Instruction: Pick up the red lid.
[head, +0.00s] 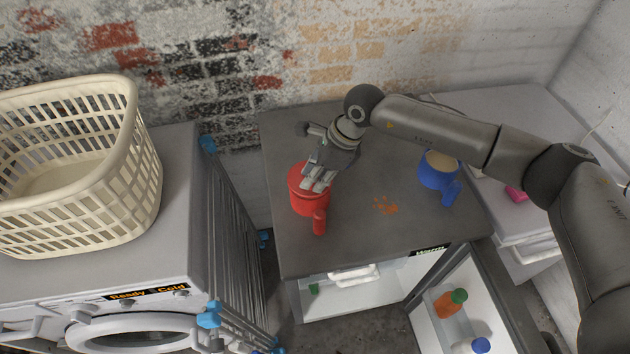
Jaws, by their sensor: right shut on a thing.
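A red mug (311,206) with its handle toward the front stands on the left part of a grey fridge top. The red lid (297,179) shows as a red disc at the mug's top, partly hidden by the fingers. My right gripper (318,182) reaches down over the mug from behind, its fingertips at the lid, and is shut on it. The lid looks to be at the mug's rim; I cannot tell whether it is lifted at all. My left gripper is not in view.
A blue mug (438,171) stands on the right of the fridge top (380,240), with an orange stain (385,205) between the mugs. The fridge door (470,290) hangs open. A folded drying rack (235,250) and washing machine with a basket (80,190) are left.

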